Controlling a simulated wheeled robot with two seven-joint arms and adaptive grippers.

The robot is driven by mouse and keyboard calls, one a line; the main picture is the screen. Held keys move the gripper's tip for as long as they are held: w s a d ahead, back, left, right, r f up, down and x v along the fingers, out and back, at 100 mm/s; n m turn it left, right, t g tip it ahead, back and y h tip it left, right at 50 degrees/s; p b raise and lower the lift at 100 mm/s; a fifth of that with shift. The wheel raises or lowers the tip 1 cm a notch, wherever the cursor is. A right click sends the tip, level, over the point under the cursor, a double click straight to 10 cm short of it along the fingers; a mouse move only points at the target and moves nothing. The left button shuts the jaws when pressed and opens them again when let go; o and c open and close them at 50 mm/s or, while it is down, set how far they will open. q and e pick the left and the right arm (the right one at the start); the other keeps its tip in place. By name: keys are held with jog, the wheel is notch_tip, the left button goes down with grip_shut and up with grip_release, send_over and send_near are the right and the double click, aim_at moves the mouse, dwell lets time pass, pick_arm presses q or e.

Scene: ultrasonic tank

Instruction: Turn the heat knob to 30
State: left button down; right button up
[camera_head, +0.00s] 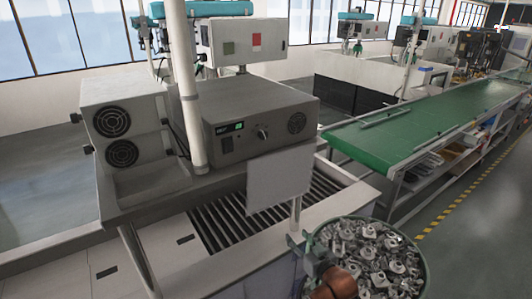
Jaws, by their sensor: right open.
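The heat knob (261,132) is a small round knob on the front of the grey control box (225,148). A small display with green digits (239,126) is to its left; the digits are too small to read. My right gripper (298,242) is at the bottom, open, beside the basket and well below and to the right of the knob. It is apart from the knob, which is in clear view. My left gripper is not in view.
A pale panel (279,180) stands below and right of the knob, above the slatted opening (235,218) of the tank. A round basket of metal parts (375,255) is at the bottom right. A green conveyor (425,118) runs behind at the right.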

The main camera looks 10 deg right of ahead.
jog(key=w+a+r+t+y, duration=0.1)
jog(key=w+a+r+t, duration=0.1)
jog(key=w+r, duration=0.35)
jog(key=w+a+r+t+y, duration=0.1)
jog(key=w+r, duration=0.1)
jog(key=r, duration=0.7)
jog(key=n+t+y, duration=0.1)
jog(key=t+y, duration=0.2)
send_near(264, 137)
jog(key=w+r, duration=0.1)
jog(key=w, duration=0.1)
jog(key=x, duration=0.2)
jog(key=p+x, duration=0.1)
jog(key=x, duration=0.4)
jog(key=shift+a, duration=0.3)
jog(key=shift+c, duration=0.4)
grip_shut()
